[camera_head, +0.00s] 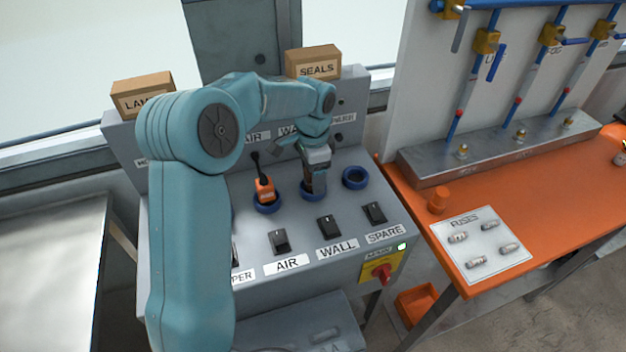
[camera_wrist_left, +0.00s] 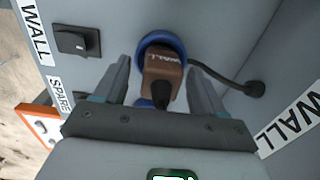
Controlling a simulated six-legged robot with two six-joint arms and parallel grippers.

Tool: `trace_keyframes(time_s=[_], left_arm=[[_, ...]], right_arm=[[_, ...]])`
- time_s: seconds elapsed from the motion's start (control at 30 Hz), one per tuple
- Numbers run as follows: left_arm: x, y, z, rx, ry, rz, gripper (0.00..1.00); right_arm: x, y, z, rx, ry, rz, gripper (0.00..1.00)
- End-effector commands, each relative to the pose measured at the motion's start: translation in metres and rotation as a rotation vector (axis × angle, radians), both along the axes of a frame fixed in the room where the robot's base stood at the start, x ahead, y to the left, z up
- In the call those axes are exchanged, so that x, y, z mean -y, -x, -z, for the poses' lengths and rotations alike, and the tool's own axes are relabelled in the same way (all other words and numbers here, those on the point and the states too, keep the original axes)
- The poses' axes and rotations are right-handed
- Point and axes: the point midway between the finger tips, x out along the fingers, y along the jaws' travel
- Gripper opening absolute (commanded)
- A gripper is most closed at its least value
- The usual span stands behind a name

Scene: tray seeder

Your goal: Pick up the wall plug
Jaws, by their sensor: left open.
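The wall plug (camera_wrist_left: 163,75) is brown, marked WALL, and sits in a blue ring socket (camera_wrist_left: 160,42) in the left wrist view. Its dark cord runs right to the panel. My left gripper (camera_wrist_left: 158,68) is open, with one finger on each side of the plug and visible gaps to it. In the head view my left gripper (camera_head: 316,172) points down over the blue socket (camera_head: 311,194) in the WALL column and mostly hides the plug. My right gripper is in neither view.
An orange plug (camera_head: 265,190) stands in the socket to the left; an empty blue ring (camera_head: 355,178) lies to the right. Black switches (camera_head: 329,225) line the panel front. Boxes, including the SEALS box (camera_head: 313,62), sit on top. An orange bench (camera_head: 500,225) stands right.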

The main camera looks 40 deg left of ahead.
Motion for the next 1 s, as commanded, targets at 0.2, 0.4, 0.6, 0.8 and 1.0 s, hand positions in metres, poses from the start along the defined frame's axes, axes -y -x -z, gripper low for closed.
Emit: trace_keyframes(time_s=[0.2,0.4,0.6,0.8,1.0], left_arm=[[0.0,0.0,0.0,0.0,0.0,0.0,0.47],[0.0,0.0,-0.001,0.001,0.0,0.0,0.09],[0.0,0.0,-0.002,0.001,0.0,0.0,0.09],[-0.001,-0.001,-0.018,0.005,-0.001,-0.001,0.09],[0.0,-0.001,-0.066,0.009,-0.001,-0.001,0.09]], right_arm=[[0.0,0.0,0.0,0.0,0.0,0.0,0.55],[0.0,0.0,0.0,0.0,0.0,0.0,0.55],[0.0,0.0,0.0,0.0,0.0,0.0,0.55],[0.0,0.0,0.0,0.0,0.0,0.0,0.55],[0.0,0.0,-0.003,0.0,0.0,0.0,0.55]])
